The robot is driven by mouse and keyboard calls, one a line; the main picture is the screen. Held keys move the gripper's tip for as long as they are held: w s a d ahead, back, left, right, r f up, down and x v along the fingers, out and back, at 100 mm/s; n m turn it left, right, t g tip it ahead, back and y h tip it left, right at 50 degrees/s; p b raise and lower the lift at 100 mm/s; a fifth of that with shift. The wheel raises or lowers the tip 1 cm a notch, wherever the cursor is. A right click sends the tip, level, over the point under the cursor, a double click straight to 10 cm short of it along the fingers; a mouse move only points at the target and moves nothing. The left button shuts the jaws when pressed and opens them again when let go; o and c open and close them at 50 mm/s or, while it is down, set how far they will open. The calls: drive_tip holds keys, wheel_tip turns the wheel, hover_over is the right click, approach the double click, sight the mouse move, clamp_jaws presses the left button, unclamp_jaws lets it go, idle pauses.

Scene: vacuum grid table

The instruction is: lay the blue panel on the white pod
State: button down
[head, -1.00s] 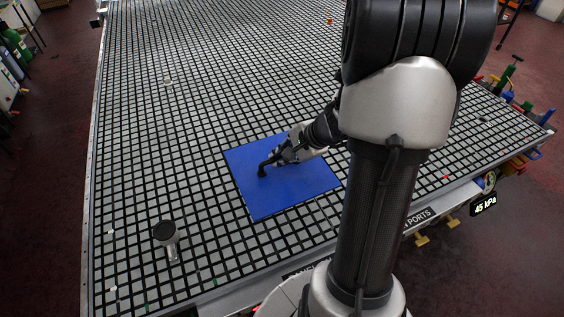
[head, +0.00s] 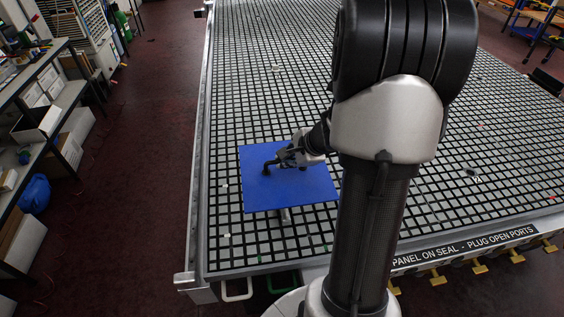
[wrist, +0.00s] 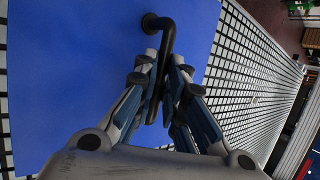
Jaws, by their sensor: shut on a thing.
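The blue panel (head: 295,195) is a flat square with a black bent handle (head: 267,166) standing on its top. My gripper (head: 281,160) is shut on that handle, and the fingers (wrist: 165,62) also close around it in the wrist view. The panel looks level over the near-left part of the table. A small part of the pale pod (head: 285,215) shows below the panel's near edge. The rest of the pod is hidden under the panel. I cannot tell whether the panel touches the pod or is above it.
The grid table (head: 420,190) has a wide clear surface around the panel. Its left edge rail (head: 200,150) lies close to the panel. A small dark item (head: 472,173) lies on the grid at right. A loaded shelf (head: 45,110) stands beyond the floor at left.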

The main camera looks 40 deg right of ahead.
sight(287, 176)
drive_tip(key=shift+w+a, duration=0.3)
drive_tip(key=shift+a, duration=0.05)
drive_tip(key=shift+s+d, duration=0.1)
drive_tip(key=shift+d, duration=0.05)
wheel_tip(287, 176, down, 8)
drive_tip(key=b, duration=0.8)
drive_tip(key=shift+r, duration=0.15)
drive_tip(key=shift+f+b, duration=0.7)
drive_tip(key=shift+b, duration=0.45)
idle(0.4)
drive_tip(key=c, duration=1.6)
unclamp_jaws()
drive_tip(key=shift+s, duration=0.1)
